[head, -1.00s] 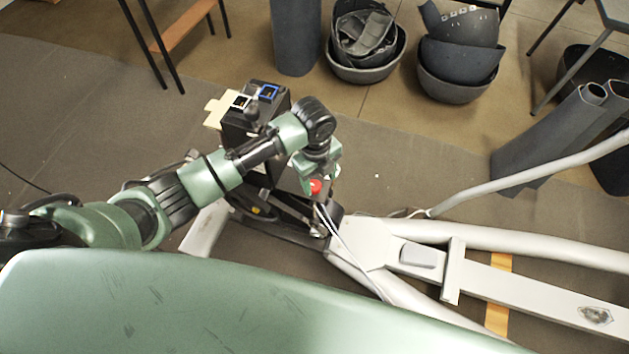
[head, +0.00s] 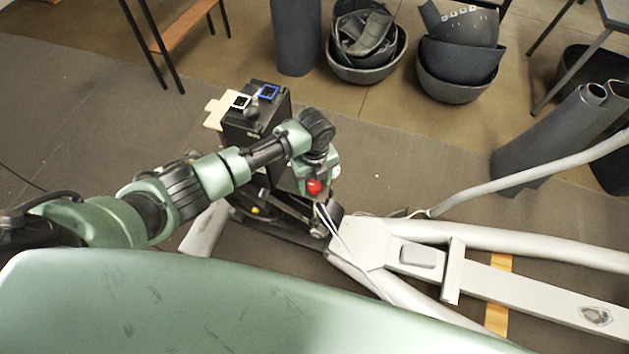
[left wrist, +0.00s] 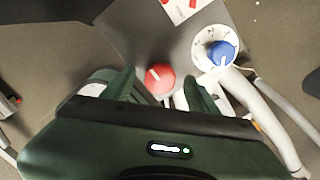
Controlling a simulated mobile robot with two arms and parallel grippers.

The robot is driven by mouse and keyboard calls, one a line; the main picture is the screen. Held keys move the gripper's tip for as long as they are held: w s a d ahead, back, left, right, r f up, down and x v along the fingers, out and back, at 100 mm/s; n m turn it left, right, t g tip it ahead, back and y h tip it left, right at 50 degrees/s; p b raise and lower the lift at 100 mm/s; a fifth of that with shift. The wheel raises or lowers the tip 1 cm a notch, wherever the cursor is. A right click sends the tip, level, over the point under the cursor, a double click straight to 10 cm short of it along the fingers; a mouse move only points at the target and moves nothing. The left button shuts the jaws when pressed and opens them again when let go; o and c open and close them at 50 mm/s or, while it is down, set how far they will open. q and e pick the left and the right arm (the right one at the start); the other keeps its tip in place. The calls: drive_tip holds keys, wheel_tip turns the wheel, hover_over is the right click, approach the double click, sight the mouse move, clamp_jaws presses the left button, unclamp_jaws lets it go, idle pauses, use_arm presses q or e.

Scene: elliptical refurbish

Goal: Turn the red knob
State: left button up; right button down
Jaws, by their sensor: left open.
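The red knob (head: 314,187) shows just below my left gripper (head: 318,178) in the head view, on the side of a dark upright box (head: 250,128). In the left wrist view the red knob (left wrist: 160,78) is round and lies on a grey panel (left wrist: 150,35). There my left gripper (left wrist: 163,85) is open, with one dark green finger to each side of the red knob. I cannot tell whether the fingers touch it. My right gripper is in neither view.
A blue knob (left wrist: 221,53) on a white numbered dial sits right of the red knob. A white metal frame (head: 365,243) extends right from the box. Black bins (head: 458,70) and a dark cylinder (head: 297,38) stand behind on the floor.

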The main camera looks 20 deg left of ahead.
use_arm(q)
clamp_jaws()
